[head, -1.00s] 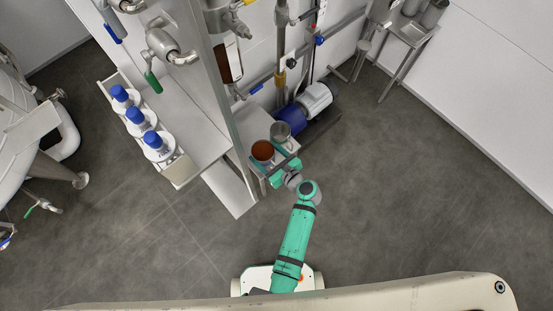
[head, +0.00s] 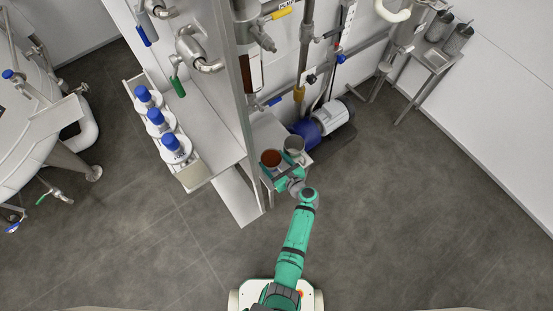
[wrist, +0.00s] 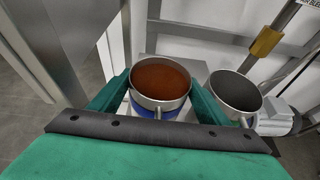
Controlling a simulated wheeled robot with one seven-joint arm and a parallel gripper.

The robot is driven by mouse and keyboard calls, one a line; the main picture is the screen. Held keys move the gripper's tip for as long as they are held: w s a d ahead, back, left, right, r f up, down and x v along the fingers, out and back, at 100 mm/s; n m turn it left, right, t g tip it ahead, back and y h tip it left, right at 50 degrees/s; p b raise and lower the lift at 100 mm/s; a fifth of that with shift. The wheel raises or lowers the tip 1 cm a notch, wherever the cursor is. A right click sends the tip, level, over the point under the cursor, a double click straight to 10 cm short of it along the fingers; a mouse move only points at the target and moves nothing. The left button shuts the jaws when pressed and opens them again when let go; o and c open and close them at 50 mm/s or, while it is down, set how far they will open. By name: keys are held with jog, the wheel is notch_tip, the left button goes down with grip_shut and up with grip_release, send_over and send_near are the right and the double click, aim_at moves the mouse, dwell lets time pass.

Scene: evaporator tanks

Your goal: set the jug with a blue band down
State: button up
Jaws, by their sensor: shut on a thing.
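The jug with a blue band (wrist: 160,88) is a metal jug with red-brown liquid inside. Its blue band shows below the rim in the wrist view. My gripper (wrist: 158,98) is shut on it, with one green finger on each side. In the head view the jug (head: 271,158) is upright at the end of my arm, over or on a small metal stand (head: 268,131). I cannot tell whether its base touches the stand. Its lower part is hidden by my gripper.
A second metal jug (head: 294,144), grey inside, stands close to the right; it also shows in the wrist view (wrist: 235,91). A steel upright (head: 236,85) and a shelf with several blue-capped bottles (head: 158,118) are to the left. A blue pump motor (head: 306,131) sits behind.

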jog(key=shift+w+f, duration=0.1)
jog(key=shift+f, duration=0.05)
jog(key=o, duration=2.1)
jog(key=shift+f, duration=0.2)
jog(key=shift+r, duration=0.1)
